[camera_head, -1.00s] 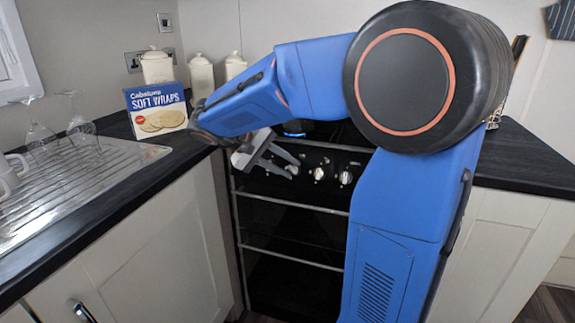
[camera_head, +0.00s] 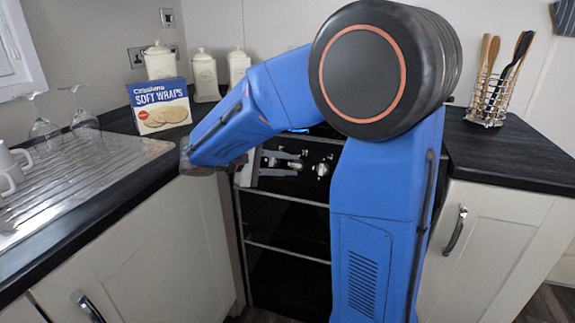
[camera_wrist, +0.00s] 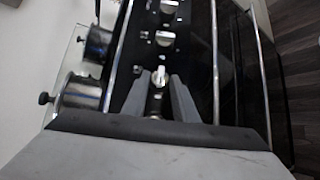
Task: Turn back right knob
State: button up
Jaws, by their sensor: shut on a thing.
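The black cooker front (camera_head: 290,218) carries a row of silver-white knobs. In the wrist view, one knob (camera_wrist: 159,77) sits between the fingertips of my gripper (camera_wrist: 159,88), and the fingers are shut on it. Two more knobs, a middle one (camera_wrist: 165,38) and a far one (camera_wrist: 168,6), lie beyond it in a line. In the head view my gripper (camera_head: 297,164) reaches the panel from the left, its fingers partly covering the knobs. A free knob (camera_head: 322,169) shows to its right. I cannot tell which knob the task calls back right.
A soft wraps box (camera_head: 160,106), white canisters (camera_head: 204,76) and a draining board (camera_head: 75,175) with glasses are on the left. A utensil rack (camera_head: 490,100) stands on the right counter.

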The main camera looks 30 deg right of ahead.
dwell(0.3)
jog(key=o, duration=1)
jog(key=shift+o, duration=0.2)
jog(key=o, duration=0.6)
notch_tip(320, 180, up, 8)
jog(key=shift+f, duration=0.25)
jog(key=shift+r, duration=0.55)
jog(key=c, duration=0.6)
jog(key=shift+r, duration=0.7)
